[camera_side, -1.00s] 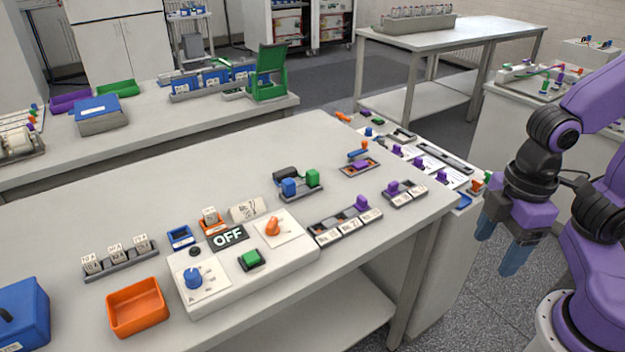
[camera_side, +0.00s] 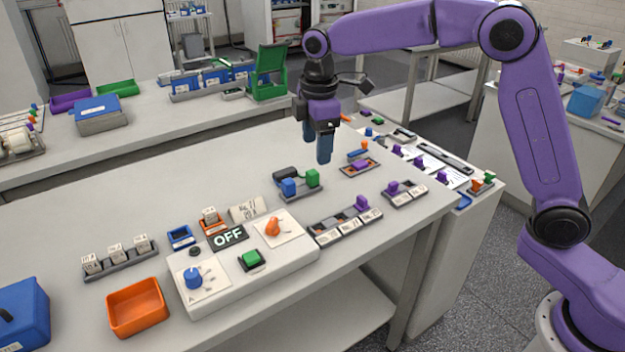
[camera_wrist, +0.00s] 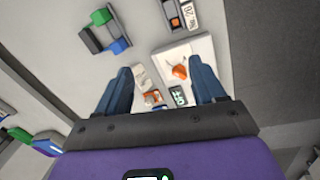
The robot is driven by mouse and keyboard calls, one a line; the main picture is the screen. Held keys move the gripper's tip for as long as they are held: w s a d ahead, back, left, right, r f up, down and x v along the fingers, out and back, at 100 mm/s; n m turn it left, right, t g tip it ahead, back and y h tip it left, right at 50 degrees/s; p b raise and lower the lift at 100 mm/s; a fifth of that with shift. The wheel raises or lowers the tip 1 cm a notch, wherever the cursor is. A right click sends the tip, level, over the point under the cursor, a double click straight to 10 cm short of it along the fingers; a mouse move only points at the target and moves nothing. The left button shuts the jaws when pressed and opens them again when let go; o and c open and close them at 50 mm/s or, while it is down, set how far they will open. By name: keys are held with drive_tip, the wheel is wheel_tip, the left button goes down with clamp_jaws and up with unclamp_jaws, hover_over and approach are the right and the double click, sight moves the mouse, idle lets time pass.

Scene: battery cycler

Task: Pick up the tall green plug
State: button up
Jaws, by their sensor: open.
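The tall green plug (camera_side: 312,178) stands upright in a small grey holder (camera_side: 301,196), to the right of a blue plug (camera_side: 288,187). In the wrist view the green plug (camera_wrist: 101,16) is near the top left, beside the blue plug (camera_wrist: 120,46). My gripper (camera_side: 316,152) is open and empty, with its blue fingers pointing down above and behind the holder. In the wrist view the gripper (camera_wrist: 160,85) shows its fingers spread apart, and the green plug is outside the gap, to the upper left.
A dark cylinder (camera_side: 286,173) lies behind the blue plug. The control box (camera_side: 290,258) with an orange knob (camera_side: 272,226) and green button (camera_side: 251,258) is in front. A purple block in a tray (camera_side: 360,166) sits to the right.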

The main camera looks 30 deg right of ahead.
drive_tip(key=w+d+f, duration=0.1)
drive_tip(key=w+d, duration=0.2)
drive_tip(key=w, duration=0.5)
drive_tip(key=n, duration=0.1)
hover_over(313, 172)
drive_tip(key=shift+h, duration=0.4)
drive_tip(key=f, duration=1.2)
drive_tip(key=shift+s+a+f, duration=0.15)
drive_tip(key=shift+a+f, duration=0.15)
drive_tip(key=shift+a, duration=0.05)
drive_tip(key=shift+w+d+f, duration=0.1)
drive_tip(key=shift+d+f, duration=0.1)
drive_tip(key=shift+f, duration=1.25)
drive_tip(key=shift+w+d+f, duration=0.1)
drive_tip(key=shift+d+f, duration=0.1)
drive_tip(key=shift+f, duration=1.25)
drive_tip(key=c, duration=1.2)
